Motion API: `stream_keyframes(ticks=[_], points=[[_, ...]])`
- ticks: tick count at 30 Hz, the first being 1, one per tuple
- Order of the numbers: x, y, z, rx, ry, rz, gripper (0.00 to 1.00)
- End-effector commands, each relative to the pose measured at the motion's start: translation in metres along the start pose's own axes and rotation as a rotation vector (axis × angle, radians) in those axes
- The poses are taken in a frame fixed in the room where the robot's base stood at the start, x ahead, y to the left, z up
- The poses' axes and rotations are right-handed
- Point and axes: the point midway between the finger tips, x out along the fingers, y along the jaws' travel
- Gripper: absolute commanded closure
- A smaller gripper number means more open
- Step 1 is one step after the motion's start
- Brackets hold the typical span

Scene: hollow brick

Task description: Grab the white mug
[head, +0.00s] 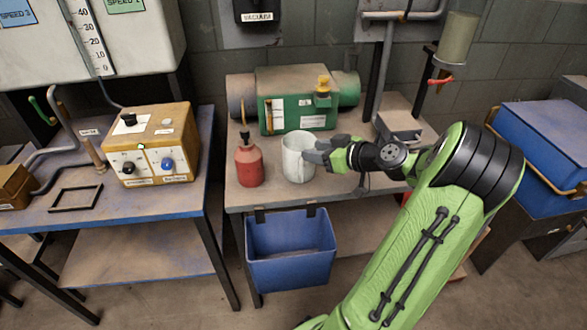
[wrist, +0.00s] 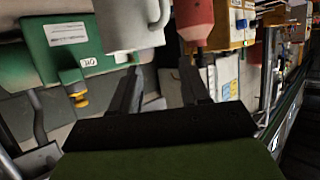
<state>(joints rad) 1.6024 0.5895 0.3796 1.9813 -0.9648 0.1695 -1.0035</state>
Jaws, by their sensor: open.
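The white mug (head: 296,163) stands upright near the front of the middle table, between a red bottle and my arm. My gripper (head: 314,152) is at the right side of the mug, its fingers overlapping the mug's edge in the head view. In the wrist view, the mug (wrist: 125,22) is at the top with its handle at its right side. My gripper (wrist: 161,72) is open there, with nothing between its two dark fingers. I cannot tell whether a fingertip touches the mug.
The red bottle (head: 249,166) stands close left of the mug. A green machine (head: 298,105) is behind it. A blue bin (head: 291,255) hangs at the table's front edge. A grey metal fixture (head: 402,128) stands behind my wrist. A yellow-brown control box (head: 150,145) sits on the left table.

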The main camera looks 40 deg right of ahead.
Motion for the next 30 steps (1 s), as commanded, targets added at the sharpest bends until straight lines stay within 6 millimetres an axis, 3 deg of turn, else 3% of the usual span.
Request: stream_keyframes(ticks=[3,10,15,18,24,30], points=[[0.03,-0.002,0.001,0.0,0.0,-0.006,0.54],[0.06,-0.001,0.001,0.002,-0.002,-0.003,0.54],[0.093,-0.002,0.003,0.002,-0.002,-0.004,0.54],[0.103,-0.002,0.003,0.002,-0.004,-0.002,0.54],[0.104,-0.001,0.004,0.002,-0.004,0.0,0.54],[0.104,-0.002,0.004,0.002,-0.005,-0.001,0.83]])
